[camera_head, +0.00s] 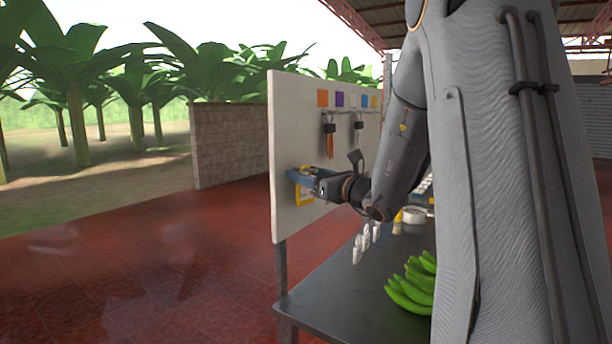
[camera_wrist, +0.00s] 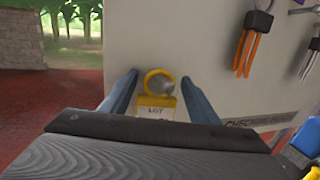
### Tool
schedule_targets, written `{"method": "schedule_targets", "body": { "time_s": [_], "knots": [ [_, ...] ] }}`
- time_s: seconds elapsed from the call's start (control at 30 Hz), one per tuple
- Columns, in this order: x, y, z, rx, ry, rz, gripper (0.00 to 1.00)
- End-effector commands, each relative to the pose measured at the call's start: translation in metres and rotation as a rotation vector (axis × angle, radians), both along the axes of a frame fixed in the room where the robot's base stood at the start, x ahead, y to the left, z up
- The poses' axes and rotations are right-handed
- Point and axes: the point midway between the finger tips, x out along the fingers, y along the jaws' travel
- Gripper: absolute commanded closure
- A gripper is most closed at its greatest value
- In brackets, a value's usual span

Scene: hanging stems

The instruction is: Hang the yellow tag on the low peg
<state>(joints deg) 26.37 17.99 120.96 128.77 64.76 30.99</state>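The yellow tag (camera_wrist: 155,103) has a yellow ring at its top and a white label reading LOT. In the wrist view it hangs upright against the white board, between my gripper's two fingers. Its ring appears to be around the grey round end of the low peg (camera_wrist: 162,87). My gripper (camera_wrist: 160,78) is open, with a gap between each finger and the ring. In the head view my gripper (camera_head: 296,175) is at the board's lower left, and the yellow tag (camera_head: 304,198) shows just below it. The tag's lower part is hidden in the wrist view.
Below stands a dark table (camera_head: 345,300) with green bananas (camera_head: 412,285), white pieces (camera_head: 362,243) and a tape roll (camera_head: 414,215). Left of the board is open floor.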

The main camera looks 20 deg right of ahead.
Motion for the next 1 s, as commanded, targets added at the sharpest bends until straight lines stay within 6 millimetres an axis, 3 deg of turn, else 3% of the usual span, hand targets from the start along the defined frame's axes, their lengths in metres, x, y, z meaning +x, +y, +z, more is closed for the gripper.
{"method": "schedule_targets", "body": {
  "time_s": [0.33, 0.73, 1.0],
  "knots": [
    [-0.004, -0.001, 0.000, 0.000, 0.000, 0.001, 0.44],
    [-0.060, -0.022, -0.004, 0.000, -0.001, -0.004, 0.44],
    [-0.074, -0.025, -0.004, 0.001, -0.001, -0.001, 0.44]
  ]
}}
